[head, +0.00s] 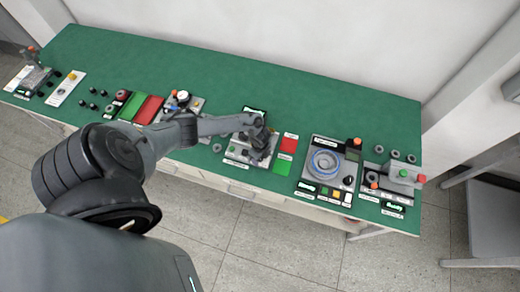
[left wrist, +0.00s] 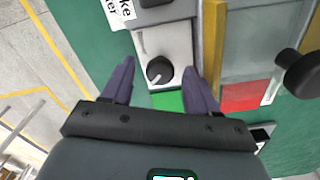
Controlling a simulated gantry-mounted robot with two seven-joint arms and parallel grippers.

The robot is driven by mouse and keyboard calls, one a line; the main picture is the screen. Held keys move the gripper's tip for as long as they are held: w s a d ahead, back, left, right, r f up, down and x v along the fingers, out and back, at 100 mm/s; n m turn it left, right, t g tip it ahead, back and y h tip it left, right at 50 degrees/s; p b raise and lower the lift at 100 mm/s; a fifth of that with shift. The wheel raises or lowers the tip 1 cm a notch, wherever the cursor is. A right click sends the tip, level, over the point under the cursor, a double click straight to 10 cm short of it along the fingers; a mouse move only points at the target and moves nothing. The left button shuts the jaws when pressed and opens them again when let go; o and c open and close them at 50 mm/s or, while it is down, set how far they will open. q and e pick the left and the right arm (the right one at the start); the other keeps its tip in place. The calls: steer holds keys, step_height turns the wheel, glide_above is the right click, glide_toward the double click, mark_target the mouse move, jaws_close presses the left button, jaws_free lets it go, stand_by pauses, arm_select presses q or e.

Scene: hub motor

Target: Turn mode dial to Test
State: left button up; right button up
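In the left wrist view a round black knob (left wrist: 160,70), which looks like the mode dial, sits on a light grey panel (left wrist: 178,42). My left gripper (left wrist: 158,75) is open, with one dark finger on each side of the knob and a gap to it on both sides; the picture does not settle their height above the panel. No Test label is readable. In the head view my left gripper (head: 262,147) is over the grey station in the middle of the bench and hides much of it. My right gripper is not in view.
A green bench (head: 310,98) carries several stations in a row. A red pad (head: 288,144) and a green pad (head: 282,164) lie right of the gripper. A device with a blue ring (head: 325,162) stands farther right. The bench's back strip is clear.

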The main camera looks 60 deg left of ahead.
arm_select(q)
step_height(320, 180, up, 11)
steer(key=p, duration=0.1)
steer(key=shift+p, duration=0.4)
stand_by(0.3)
steer(key=shift+f, duration=0.15)
